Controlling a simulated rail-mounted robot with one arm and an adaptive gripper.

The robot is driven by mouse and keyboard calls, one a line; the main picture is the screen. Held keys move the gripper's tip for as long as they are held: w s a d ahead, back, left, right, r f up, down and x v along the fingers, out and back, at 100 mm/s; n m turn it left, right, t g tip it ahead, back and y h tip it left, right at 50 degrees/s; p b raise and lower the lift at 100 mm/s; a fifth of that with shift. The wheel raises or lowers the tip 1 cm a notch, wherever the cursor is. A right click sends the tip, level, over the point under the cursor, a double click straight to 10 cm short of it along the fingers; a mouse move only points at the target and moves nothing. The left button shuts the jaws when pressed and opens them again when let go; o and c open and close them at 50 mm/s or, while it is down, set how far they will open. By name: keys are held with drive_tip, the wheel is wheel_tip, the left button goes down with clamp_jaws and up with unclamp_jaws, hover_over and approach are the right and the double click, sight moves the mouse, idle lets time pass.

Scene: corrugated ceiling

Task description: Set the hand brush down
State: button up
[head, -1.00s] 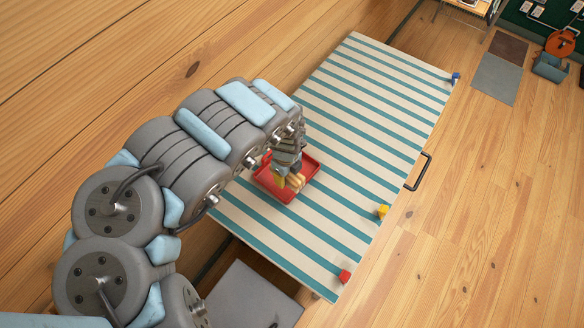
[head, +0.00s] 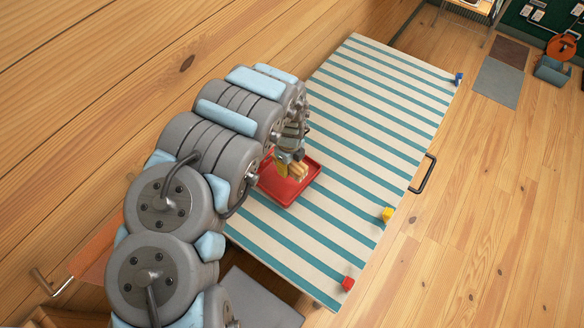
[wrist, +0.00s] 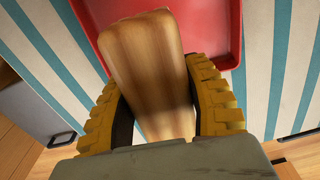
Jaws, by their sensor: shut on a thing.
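My gripper (head: 288,166) is over the red tray (head: 290,193) on the striped table. In the wrist view its yellow ridged fingers close on both sides of a light wooden piece, the hand brush (wrist: 146,70); the brush (head: 298,172) also shows as a small wooden part below the gripper in the head view. The red tray (wrist: 228,30) lies beneath and behind the brush in the wrist view. The bristles are hidden, and I cannot tell whether the brush touches the tray.
The striped table (head: 370,110) is mostly bare. A red block (head: 347,283), a yellow block (head: 387,214) and a blue item (head: 458,78) sit along its right edge. A dark handle (head: 423,174) sticks out from that edge. A wooden wall runs along the left.

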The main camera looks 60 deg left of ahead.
sight(291, 164)
drive_tip(key=shift+w+a+f+b, duration=0.2)
drive_tip(key=shift+w+a+f, duration=0.1)
drive_tip(key=shift+f, duration=0.3)
drive_tip(key=shift+w+a+f+b, duration=0.15)
drive_tip(key=shift+a+f, duration=0.15)
drive_tip(key=shift+f, duration=0.25)
drive_tip(key=shift+w+a+f, duration=0.1)
drive_tip(key=shift+w+a, duration=0.05)
drive_tip(key=shift+w, duration=0.05)
drive_tip(key=shift+w+a+f, duration=0.35)
drive_tip(key=shift+a+f, duration=0.15)
drive_tip(key=shift+f, duration=0.2)
drive_tip(key=shift+w+a+f, duration=0.3)
drive_tip(key=shift+a+f, duration=0.2)
drive_tip(key=shift+f, duration=0.15)
drive_tip(key=shift+a+f, duration=0.1)
drive_tip(key=shift+a+f, duration=0.15)
drive_tip(key=shift+f, duration=1.55)
drive_tip(key=shift+f+b, duration=0.15)
drive_tip(key=shift+b, duration=0.25)
drive_tip(key=o, duration=1.1)
drive_tip(key=shift+c, duration=0.2)
